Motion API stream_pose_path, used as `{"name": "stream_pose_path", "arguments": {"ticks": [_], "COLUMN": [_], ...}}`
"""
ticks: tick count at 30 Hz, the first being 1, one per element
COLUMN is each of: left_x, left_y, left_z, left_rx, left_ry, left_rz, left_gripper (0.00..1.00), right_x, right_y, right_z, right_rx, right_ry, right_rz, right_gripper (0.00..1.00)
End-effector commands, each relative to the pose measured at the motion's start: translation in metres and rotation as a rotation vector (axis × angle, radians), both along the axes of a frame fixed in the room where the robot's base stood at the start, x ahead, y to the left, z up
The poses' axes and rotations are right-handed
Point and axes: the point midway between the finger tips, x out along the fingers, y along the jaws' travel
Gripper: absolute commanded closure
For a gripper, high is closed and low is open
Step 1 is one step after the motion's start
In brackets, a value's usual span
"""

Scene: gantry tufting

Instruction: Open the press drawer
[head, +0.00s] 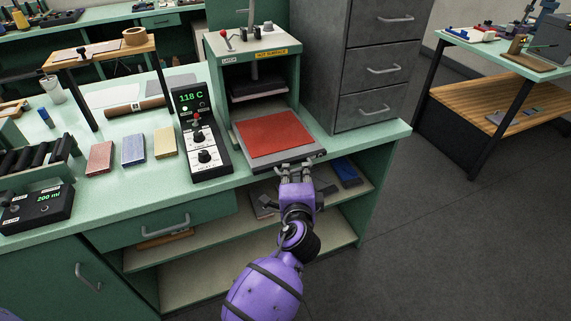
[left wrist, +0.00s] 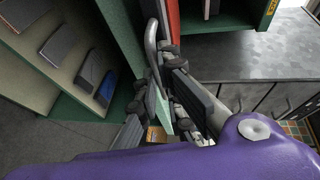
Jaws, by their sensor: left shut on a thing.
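The press (head: 252,50) is a green housing with a "HOT SURFACE" label, standing on the green bench. Its drawer (head: 256,158) is a flat grey tray with a red pad (head: 265,133) on top. The drawer sticks out in front of the press opening, over the bench's front edge. My left gripper (head: 295,170) is at the drawer's front edge, shut on the drawer handle. In the left wrist view the grey curved handle (left wrist: 151,45) runs down between the fingers (left wrist: 160,95), which hide its lower part. My right gripper is not in view.
A control box (head: 200,140) reading 118 C stands left of the drawer. A grey filing cabinet (head: 378,60) stands close on the right. Below are open shelves with a blue box (head: 346,172). The floor (head: 440,230) at the right is clear.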

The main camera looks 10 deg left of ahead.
Motion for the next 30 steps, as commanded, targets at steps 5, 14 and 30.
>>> {"name": "stream_pose_path", "arguments": {"ticks": [5, 14, 30], "left_x": [-0.023, -0.032, -0.032], "left_y": [-0.014, -0.021, -0.021], "left_z": [-0.001, -0.001, -0.001], "left_rx": [0.002, 0.004, 0.002], "left_ry": [0.004, 0.003, 0.002], "left_rz": [0.003, 0.003, 0.002], "left_gripper": [1.0, 1.0, 0.74], "right_x": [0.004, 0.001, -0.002], "right_y": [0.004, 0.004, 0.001], "right_z": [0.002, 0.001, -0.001], "right_rx": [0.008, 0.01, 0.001], "right_ry": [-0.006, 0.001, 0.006], "right_rz": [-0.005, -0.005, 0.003], "right_gripper": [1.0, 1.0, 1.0]}}
